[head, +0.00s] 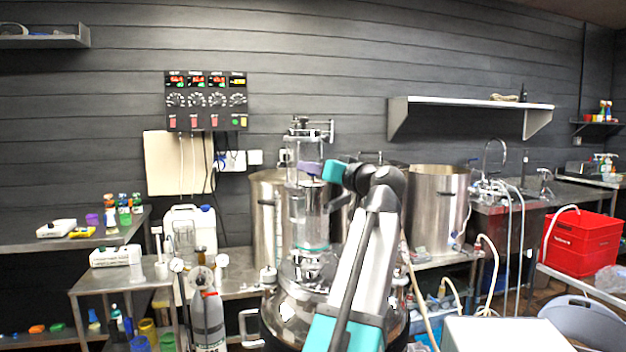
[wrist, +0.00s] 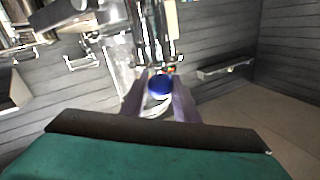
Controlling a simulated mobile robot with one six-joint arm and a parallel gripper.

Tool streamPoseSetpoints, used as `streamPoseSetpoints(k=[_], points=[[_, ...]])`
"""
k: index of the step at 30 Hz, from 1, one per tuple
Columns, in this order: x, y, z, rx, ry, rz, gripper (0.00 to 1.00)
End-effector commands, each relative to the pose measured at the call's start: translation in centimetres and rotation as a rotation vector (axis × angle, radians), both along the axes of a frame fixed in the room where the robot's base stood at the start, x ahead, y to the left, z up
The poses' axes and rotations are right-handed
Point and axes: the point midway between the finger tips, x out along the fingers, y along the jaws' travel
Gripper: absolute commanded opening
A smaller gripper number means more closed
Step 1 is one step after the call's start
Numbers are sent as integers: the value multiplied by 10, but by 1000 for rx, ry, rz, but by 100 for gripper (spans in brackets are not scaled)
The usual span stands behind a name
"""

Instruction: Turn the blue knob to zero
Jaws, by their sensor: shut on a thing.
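The blue knob (wrist: 160,87) shows in the wrist view as a round blue cap. It sits between the two purple fingers of my gripper (wrist: 160,100), which are shut on it. In the head view my gripper (head: 309,168) reaches from the right to the tall clear glass column (head: 310,222) above the steel vessel. The knob cannot be made out in the head view, and no pointer or zero mark can be read in either view.
A steel pot (head: 437,205) stands right of my arm, and another pot (head: 268,215) stands behind the column at left. A control panel (head: 206,101) with dials hangs on the wall. A grey gas cylinder (head: 207,318) stands at front left. A red crate (head: 582,244) is at right.

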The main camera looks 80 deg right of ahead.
Motion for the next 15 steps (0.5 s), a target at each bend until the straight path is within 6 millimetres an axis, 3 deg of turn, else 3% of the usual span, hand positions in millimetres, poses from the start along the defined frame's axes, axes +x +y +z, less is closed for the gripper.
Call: streamPoseSetpoints(k=[15], points=[[-3, -5, -2, 5, 4, 313, 5]])
